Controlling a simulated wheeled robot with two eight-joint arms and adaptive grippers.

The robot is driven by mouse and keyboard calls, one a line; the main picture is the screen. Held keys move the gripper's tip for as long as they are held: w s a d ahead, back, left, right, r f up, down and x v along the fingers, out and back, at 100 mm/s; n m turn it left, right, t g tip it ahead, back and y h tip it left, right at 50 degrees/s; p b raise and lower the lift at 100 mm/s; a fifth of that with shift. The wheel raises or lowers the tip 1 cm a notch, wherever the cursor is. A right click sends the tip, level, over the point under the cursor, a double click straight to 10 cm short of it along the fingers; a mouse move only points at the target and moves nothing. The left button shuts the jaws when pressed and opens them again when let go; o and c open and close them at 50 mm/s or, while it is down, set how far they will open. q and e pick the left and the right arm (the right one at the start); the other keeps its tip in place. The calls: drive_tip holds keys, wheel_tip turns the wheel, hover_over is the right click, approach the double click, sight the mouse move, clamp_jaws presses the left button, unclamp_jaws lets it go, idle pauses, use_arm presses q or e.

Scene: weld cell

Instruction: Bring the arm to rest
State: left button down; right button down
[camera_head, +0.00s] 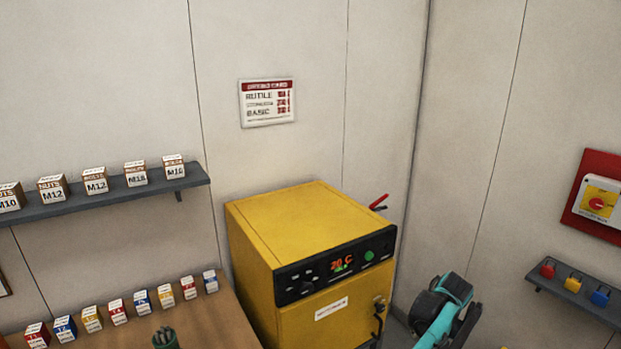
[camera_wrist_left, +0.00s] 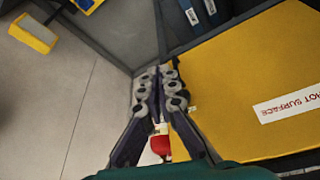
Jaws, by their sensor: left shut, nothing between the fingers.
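My left gripper (camera_wrist_left: 158,76) shows in the left wrist view. Its two dark fingers are together at the tips and hold nothing. Beside it on the right is a yellow surface with a white HOT SURFACE label (camera_wrist_left: 290,102); I cannot tell whether the fingers touch it. A small red thing (camera_wrist_left: 160,145) shows between the finger bases. In the head view a teal and black part (camera_head: 445,305) stands at the lower right, beside the yellow oven; I cannot tell whether it is my arm. Neither gripper can be made out there. My right gripper is in neither view.
The yellow oven (camera_head: 290,235) has a lit display and a closed door. A wall shelf (camera_head: 130,196) with nut boxes is at left, above a wooden bench (camera_head: 215,325) with small boxes. A padlock shelf (camera_head: 570,291) and a red switch panel (camera_head: 590,165) are at right.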

use_arm(q)
drive_tip(key=s+a+r+b, duration=0.15)
drive_tip(key=a+r, duration=0.25)
drive_tip(key=a, duration=0.6)
drive_tip(key=s+a+r+m, duration=0.1)
drive_tip(key=s+a+r, duration=0.25)
drive_tip(key=a, duration=0.65)
drive_tip(key=s+a+r, duration=0.2)
drive_tip(key=a+r, duration=0.3)
drive_tip(key=a, duration=0.5)
drive_tip(key=s+a+f+t+b, duration=0.1)
drive_tip(key=s+a+f, duration=0.3)
drive_tip(key=s+a, duration=0.5)
drive_tip(key=s+a+f+t+b, duration=0.1)
drive_tip(key=s+a+f+t, duration=0.1)
drive_tip(key=s+a+f, duration=0.3)
drive_tip(key=shift+s+a+m+h, duration=0.35)
drive_tip(key=shift+s+a, duration=1.55)
drive_tip(key=shift+s, duration=1.55)
